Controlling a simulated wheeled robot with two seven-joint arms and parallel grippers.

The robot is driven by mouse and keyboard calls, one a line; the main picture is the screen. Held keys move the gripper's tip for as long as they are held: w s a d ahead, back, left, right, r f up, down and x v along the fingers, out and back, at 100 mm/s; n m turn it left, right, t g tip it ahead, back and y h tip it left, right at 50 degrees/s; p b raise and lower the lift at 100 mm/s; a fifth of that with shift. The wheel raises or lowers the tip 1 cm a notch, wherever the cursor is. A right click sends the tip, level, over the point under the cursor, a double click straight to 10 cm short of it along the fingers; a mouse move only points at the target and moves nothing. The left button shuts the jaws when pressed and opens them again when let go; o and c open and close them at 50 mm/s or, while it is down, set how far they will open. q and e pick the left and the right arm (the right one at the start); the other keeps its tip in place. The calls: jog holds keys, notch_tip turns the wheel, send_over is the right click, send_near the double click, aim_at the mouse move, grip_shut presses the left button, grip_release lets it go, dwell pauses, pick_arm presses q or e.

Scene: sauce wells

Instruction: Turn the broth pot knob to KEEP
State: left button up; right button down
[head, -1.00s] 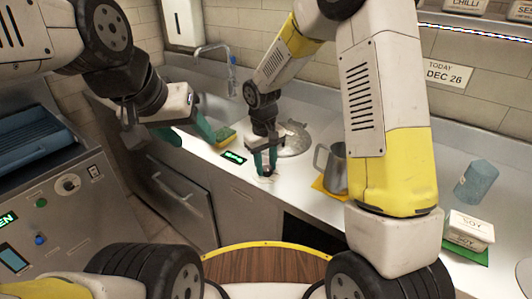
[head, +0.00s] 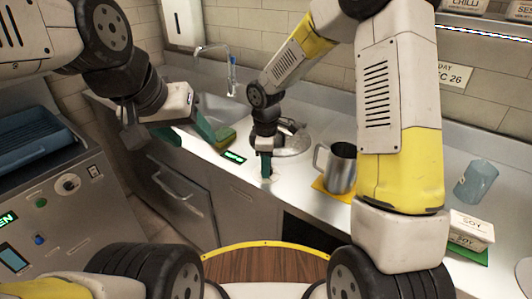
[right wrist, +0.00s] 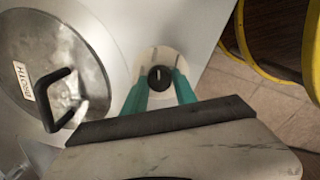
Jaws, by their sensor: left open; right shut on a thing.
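The broth pot knob (right wrist: 158,78) is a small black dial with a light line on a pale round plate, seen in the right wrist view. My right gripper (right wrist: 160,90) has its green fingers on either side of the knob, shut on it. In the head view the right gripper (head: 266,166) points down at the counter and hides the knob. The broth pot lid (right wrist: 50,70), grey metal with a black handle and a BROTH label, lies beside it; it also shows in the head view (head: 296,149). The KEEP marking is not readable. My left gripper (head: 206,127) is open and empty near the sink.
A green-lit display (head: 233,157) sits on the counter left of the right gripper. A metal jug (head: 341,168) stands on a yellow mat to the right. A blue cup (head: 475,181) and a SOY container (head: 471,225) are further right. A sponge (head: 225,138) lies by the sink.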

jog(key=shift+n, duration=1)
jog(key=c, duration=1)
grip_release()
jog(key=shift+s+r, duration=0.2)
jog(key=shift+r, duration=3.75)
jog(key=shift+d, duration=0.1)
